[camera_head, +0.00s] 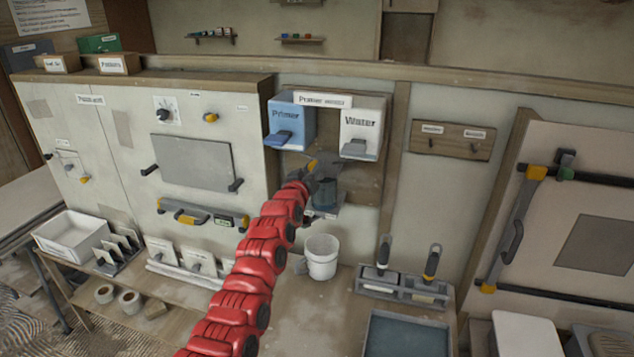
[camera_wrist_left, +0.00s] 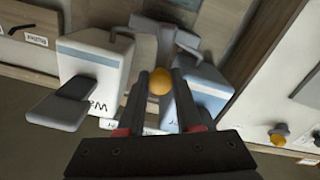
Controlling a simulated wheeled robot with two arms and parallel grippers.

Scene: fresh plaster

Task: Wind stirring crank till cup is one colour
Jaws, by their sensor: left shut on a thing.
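My left gripper (camera_head: 314,169) reaches in below the Primer and Water dispensers at the wall. It is shut on the orange knob (camera_wrist_left: 159,81) of the stirring crank, which sits between the fingertips in the left wrist view. A grey crank part (camera_head: 303,158) shows beside the gripper, partly hidden by it. The cup (camera_head: 325,195), dark and translucent, stands on a small ledge just under the gripper, its upper part covered. The colour of its contents cannot be told. My right gripper is in neither view.
The blue Primer dispenser (camera_head: 290,121) and white Water dispenser (camera_head: 361,126) hang above the gripper. A white bucket (camera_head: 321,258) stands on the bench below. A tool holder (camera_head: 403,288) and grey tray (camera_head: 406,335) are to the right.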

